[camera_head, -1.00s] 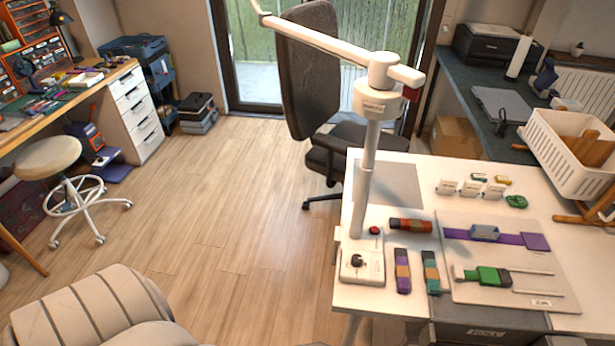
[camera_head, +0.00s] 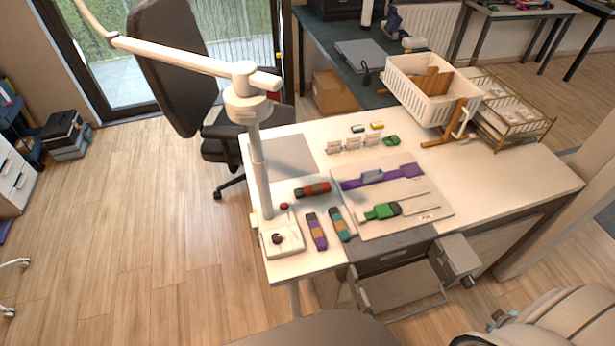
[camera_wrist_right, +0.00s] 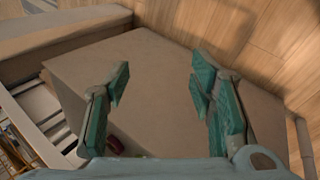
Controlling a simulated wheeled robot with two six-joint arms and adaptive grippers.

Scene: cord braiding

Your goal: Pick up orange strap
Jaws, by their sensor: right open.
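A rolled orange-red strap with dark bands (camera_head: 313,190) lies on the white table, right of the lamp post. Below it, a purple bundle (camera_head: 317,231) and a teal bundle (camera_head: 340,224) lie side by side, each with an orange-brown middle. I cannot tell for certain which one is the orange strap. My right gripper (camera_wrist_right: 162,100) is open and empty in the right wrist view, its teal pads apart over a plain beige surface. No strap shows clearly between the pads. My left gripper is not in view.
A pale board (camera_head: 430,208) holds a purple strap (camera_head: 383,177) and a green piece (camera_head: 381,211). A white crate (camera_head: 433,106) stands at the back. An open drawer (camera_head: 410,285) juts from the table front. The table's right side (camera_head: 520,185) is clear.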

